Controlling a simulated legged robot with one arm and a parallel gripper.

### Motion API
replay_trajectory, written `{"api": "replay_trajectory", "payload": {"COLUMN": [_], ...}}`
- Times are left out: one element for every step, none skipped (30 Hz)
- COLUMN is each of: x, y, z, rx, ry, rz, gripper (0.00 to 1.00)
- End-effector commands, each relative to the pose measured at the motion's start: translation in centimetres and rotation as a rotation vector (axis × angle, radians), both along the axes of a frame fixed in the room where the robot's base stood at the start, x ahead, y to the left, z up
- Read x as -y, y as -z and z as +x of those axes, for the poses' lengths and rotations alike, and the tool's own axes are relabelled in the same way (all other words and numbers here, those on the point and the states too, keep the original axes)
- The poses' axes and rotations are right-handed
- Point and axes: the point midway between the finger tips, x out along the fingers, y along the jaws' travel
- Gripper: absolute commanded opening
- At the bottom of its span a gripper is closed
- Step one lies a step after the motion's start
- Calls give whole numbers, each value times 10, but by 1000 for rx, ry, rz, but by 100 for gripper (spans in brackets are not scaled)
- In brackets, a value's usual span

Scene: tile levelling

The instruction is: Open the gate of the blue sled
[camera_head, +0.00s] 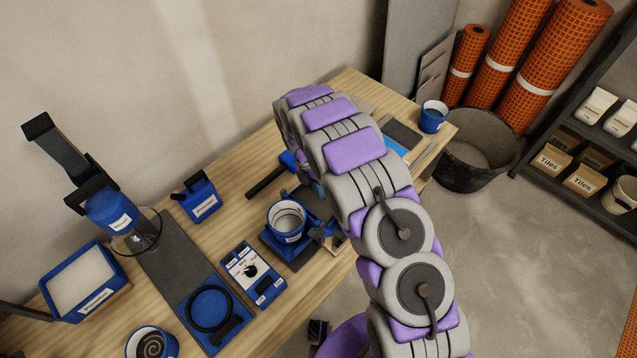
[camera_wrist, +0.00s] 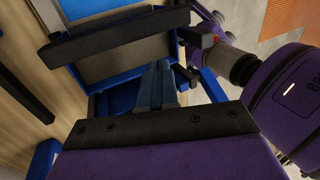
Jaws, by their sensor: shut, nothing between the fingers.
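A blue-framed, box-like part with a grey inner face (camera_wrist: 128,58), which looks like the blue sled, fills the upper middle of the wrist view. A dark bar crosses its top. I cannot make out which part is the gate or whether it is open. My gripper (camera_wrist: 160,72) shows two blue-grey fingers shut together, empty, close in front of this part; I cannot tell if they touch it.
The wooden bench (camera_head: 238,178) carries a blue-and-white control box (camera_head: 254,272), a blue tray (camera_head: 82,285), a blue tool holder (camera_head: 201,198) and a black-handled tool (camera_head: 266,179). A blue cup (camera_head: 433,116) stands at the far end, beside a dark bucket (camera_head: 480,145) on the floor.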

Motion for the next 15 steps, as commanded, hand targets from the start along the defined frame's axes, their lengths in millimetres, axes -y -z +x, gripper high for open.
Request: {"api": "replay_trajectory", "payload": {"x": [3,5,8,9,11,14,16,20,24,26,29,32,34,36,39], "y": [12,17,24,30,35,43,46,43,42,42,41,41,41,41,41], "z": [-3,-4,-6,-7,-9,-11,-12,-15,-17,-19,-22,-24,-26,-27,-29], "rx": [-2,-3,-3,-3,-3,-2,-1,-1,-1,-1,-1,-1,-1,0,1], "ry": [0,0,0,0,0,0,0,1,2,2,3,2,2,1,1], "rz": [-1,-2,-2,-2,-2,-1,0,0,-1,-1,0,1,1,1,2], "gripper": [0,0,0,0,0,0,0,0,0,0,0,0,0,0,0]}}
